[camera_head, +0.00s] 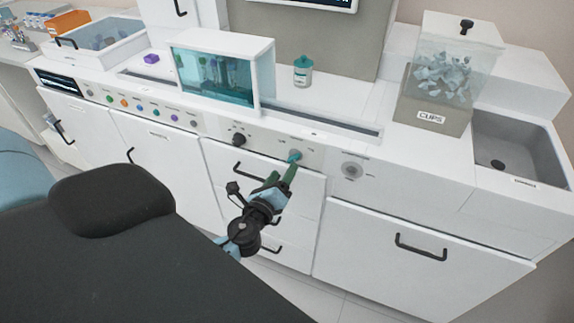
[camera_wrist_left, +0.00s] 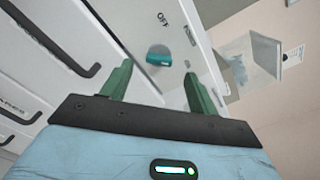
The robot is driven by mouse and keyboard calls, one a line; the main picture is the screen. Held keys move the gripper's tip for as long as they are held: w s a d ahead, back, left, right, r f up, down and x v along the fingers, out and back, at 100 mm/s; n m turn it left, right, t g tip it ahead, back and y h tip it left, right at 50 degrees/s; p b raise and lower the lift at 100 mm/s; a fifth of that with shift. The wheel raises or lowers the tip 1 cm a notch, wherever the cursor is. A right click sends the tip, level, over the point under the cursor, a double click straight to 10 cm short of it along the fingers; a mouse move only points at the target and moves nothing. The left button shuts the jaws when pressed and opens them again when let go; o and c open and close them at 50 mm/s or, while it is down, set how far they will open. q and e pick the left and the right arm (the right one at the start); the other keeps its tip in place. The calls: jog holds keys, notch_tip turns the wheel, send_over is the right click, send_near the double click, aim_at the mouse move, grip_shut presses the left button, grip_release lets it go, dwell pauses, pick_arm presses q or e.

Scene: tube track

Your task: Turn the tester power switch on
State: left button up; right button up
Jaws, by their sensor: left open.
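The tester power switch is a teal knob (camera_head: 294,156) on the white front panel below the counter's edge. In the left wrist view the teal knob (camera_wrist_left: 159,59) lies ahead of the fingertips, roughly between them, with the word OFF printed near it. My left gripper (camera_head: 284,172) is just in front of the knob in the head view, and its green fingers hide part of the panel below. In the left wrist view my left gripper (camera_wrist_left: 157,74) is open, with nothing between its fingers. I cannot tell whether a finger touches the knob. My right gripper is not in view.
A black knob (camera_head: 239,140) and a grey round dial (camera_head: 352,170) flank the switch on the panel. Drawers with black handles (camera_head: 421,247) lie below. A glass-fronted tester box (camera_head: 222,68), a bottle (camera_head: 303,71) and the CUPS bin (camera_head: 434,117) stand on the counter.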

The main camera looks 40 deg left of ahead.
pick_arm(q)
jog(key=shift+v, duration=1)
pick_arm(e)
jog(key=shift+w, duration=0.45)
pick_arm(q)
jog(key=s+d+f+n+g+h+p, duration=0.1)
jog(key=s+d+f+n+g+h, duration=0.1)
jog(key=s+n, duration=0.5)
jog(key=s+d+f+n+g+h+p, duration=0.2)
jog(key=s+d+f+n+g, duration=0.2)
jog(key=s, duration=0.9)
jog(key=s+d+f+n+g+h+p, duration=0.1)
jog(key=s+d+f+n+g+h, duration=0.1)
jog(key=s+d+f+n, duration=0.5)
jog(key=s+n, duration=0.3)
jog(key=n, duration=0.1)
jog(key=shift+s+d+g+p, duration=0.2)
jog(key=shift+s+g+p, duration=0.2)
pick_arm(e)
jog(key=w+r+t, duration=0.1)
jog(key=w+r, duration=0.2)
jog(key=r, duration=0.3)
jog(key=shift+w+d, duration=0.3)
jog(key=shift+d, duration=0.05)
pick_arm(q)
jog(key=shift+f, duration=0.1)
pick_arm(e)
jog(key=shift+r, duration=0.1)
